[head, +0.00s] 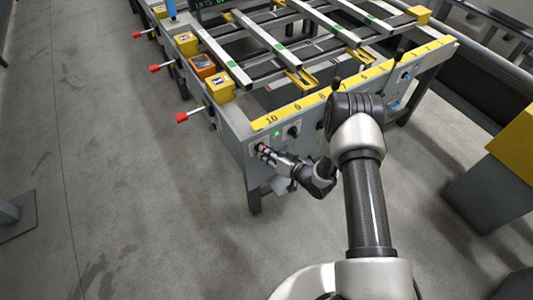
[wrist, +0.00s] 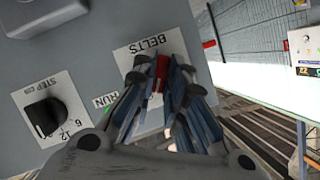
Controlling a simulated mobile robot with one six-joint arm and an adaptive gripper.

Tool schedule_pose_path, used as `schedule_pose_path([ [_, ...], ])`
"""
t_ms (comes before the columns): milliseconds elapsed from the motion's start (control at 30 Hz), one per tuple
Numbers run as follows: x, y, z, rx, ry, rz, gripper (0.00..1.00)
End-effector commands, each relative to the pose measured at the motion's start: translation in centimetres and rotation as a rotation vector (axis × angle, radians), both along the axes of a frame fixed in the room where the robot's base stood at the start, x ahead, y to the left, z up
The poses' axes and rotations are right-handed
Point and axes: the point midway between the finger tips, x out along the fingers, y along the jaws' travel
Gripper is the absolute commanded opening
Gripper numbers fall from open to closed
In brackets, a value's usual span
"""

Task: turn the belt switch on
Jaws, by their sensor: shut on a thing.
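The belt switch (wrist: 162,70) is a red piece on a white plate marked BELTS (wrist: 124,58), which appears upside down in the wrist view. My gripper (wrist: 163,85) has its fingers on both sides of the red piece and is shut on it. The fingers cover much of the switch, so I cannot tell its position. In the head view my gripper (head: 262,154) is against the left end of the table's grey front panel, and the switch is hidden there.
A black STEP knob (wrist: 44,114) sits beside the switch, with a RUN label (wrist: 104,100) between them. In the head view a green lamp (head: 277,133) glows above my gripper. Red-tipped levers (head: 182,117) stick out at the table's left side.

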Motion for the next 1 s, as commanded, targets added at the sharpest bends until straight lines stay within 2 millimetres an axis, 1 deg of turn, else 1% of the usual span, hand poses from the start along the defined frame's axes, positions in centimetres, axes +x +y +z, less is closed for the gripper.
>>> schedule_pose_path([
  [200,0.16,-0.11,0.0,0.112,0.071,-0.002,0.0],
  [400,0.2,-0.1,-0.01,0.171,0.111,-0.001,0.0],
  [1000,0.21,-0.08,0.04,0.201,0.13,-0.002,0.0],
])
